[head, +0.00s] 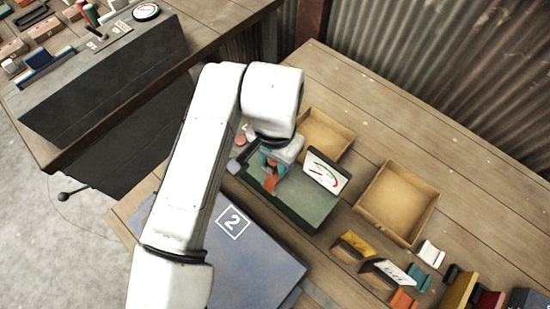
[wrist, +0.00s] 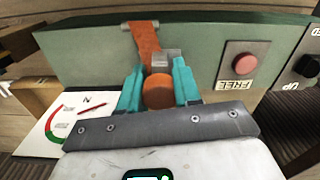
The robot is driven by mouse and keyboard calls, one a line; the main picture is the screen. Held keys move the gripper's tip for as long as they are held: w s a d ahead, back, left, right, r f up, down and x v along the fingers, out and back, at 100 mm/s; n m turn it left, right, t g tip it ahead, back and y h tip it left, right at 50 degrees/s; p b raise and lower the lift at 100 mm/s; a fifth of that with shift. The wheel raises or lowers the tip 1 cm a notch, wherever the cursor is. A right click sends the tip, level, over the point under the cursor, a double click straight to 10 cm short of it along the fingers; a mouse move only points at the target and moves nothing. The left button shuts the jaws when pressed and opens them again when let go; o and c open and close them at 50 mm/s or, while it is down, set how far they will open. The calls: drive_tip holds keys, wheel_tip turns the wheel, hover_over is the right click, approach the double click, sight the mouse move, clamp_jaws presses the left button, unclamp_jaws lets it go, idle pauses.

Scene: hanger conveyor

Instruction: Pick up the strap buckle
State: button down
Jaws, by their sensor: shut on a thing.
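The strap buckle shows in the wrist view as an orange strap (wrist: 146,40) with a grey metal piece (wrist: 167,58) near its lower end. Its upper end meets a grey bar on the green box (wrist: 90,55). My gripper (wrist: 157,82) has teal fingers closed around the buckle end; a round orange part (wrist: 158,92) sits between them. In the head view my gripper (head: 268,161) is over the green box, with the orange strap (head: 271,183) just below the fingers. The wrist partly hides the grip there.
Two open wooden trays (head: 397,202) are behind and right. A blue panel (head: 250,255) marked 2 lies in front.

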drive_tip(key=shift+r, duration=0.1)
drive_tip(key=shift+r, duration=0.25)
wheel_tip(320, 180, up, 2)
drive_tip(key=shift+r, duration=0.15)
drive_tip(key=s+a+r, duration=0.1)
drive_tip(key=s+r, duration=0.9)
drive_tip(key=s, duration=0.4)
drive_tip(key=shift+b, duration=0.45)
